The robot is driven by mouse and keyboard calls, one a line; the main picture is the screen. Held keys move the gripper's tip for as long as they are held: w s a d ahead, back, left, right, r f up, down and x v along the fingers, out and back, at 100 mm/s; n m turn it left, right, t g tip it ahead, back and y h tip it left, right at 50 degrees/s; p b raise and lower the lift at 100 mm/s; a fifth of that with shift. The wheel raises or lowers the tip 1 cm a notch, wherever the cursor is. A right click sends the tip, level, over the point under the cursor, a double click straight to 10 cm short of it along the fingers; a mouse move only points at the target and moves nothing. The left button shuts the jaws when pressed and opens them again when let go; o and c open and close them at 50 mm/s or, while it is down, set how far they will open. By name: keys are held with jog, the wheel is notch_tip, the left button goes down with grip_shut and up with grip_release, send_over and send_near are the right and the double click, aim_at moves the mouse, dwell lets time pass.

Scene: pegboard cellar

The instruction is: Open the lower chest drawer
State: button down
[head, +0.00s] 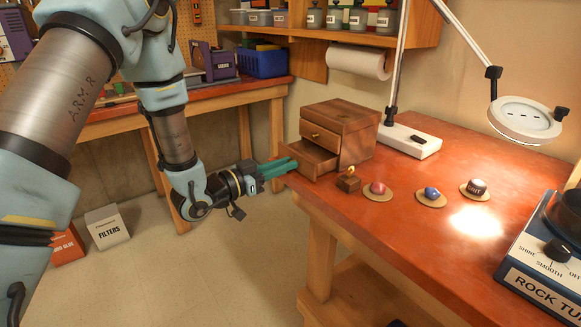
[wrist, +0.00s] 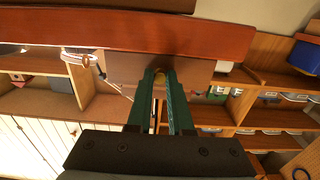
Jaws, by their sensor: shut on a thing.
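The small wooden chest (head: 352,117) stands on the red-brown workbench, near its back left edge. Its upper drawer (head: 318,136) is closed and shows a brass knob. Its lower drawer (head: 316,158) is partly pulled out toward the left, with the inside showing. My gripper (head: 293,163) is at the lower drawer's front, its teal fingers level with it. In the wrist view, my gripper (wrist: 163,73) is shut on the brass knob (wrist: 160,86) of the lower drawer, against the brown drawer front (wrist: 195,69). The fingers partly hide the knob.
A small wooden block with a yellow top (head: 348,181) stands just in front of the chest. Several stones on round mats, a white lamp base (head: 409,141) and a rock tumbler (head: 548,262) are farther right. Open floor lies left of the bench.

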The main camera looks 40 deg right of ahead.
jog(key=shift+w+a, duration=0.1)
jog(key=shift+a, duration=1.15)
jog(key=c, duration=0.8)
grip_release()
jog(key=shift+a, duration=0.1)
jog(key=shift+w+a+b, duration=0.15)
jog(key=shift+a+b, duration=0.75)
jog(key=shift+a, duration=1.75)
jog(key=shift+w+a+b, duration=0.1)
jog(key=shift+a+b, duration=0.75)
jog(key=shift+a, duration=1.8)
